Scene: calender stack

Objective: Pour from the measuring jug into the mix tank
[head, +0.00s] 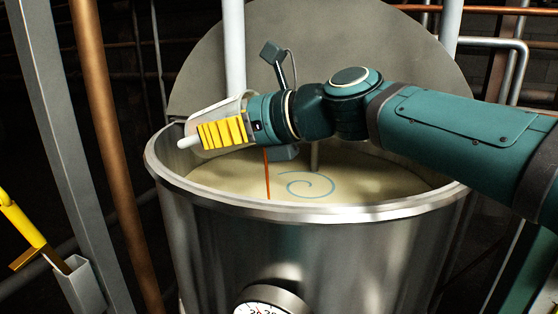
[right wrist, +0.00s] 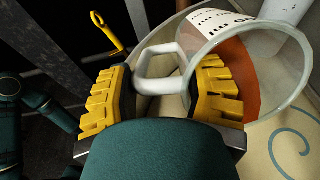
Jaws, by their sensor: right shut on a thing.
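The mix tank (head: 330,250) is a large steel vessel with a wide rim, holding a cream-coloured mass with a blue-grey swirl (head: 312,185). My right gripper (head: 222,133) is over the tank's left rim, its yellow fingers shut on the white handle (right wrist: 160,68) of the measuring jug (head: 222,108). The clear jug is tilted, with orange-brown liquid (right wrist: 238,72) inside in the right wrist view. A thin orange stream (head: 267,175) falls inside the tank onto the cream mass; its upper end is hidden behind my wrist. My left gripper is not in view.
A round grey lid or plate (head: 400,60) stands behind the tank. A dial gauge (head: 268,303) is on its front. A yellow-handled tool (head: 22,222) sits in a grey holder (head: 80,285) at left. A copper pipe (head: 105,130) and grey post (head: 65,130) stand beside the tank.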

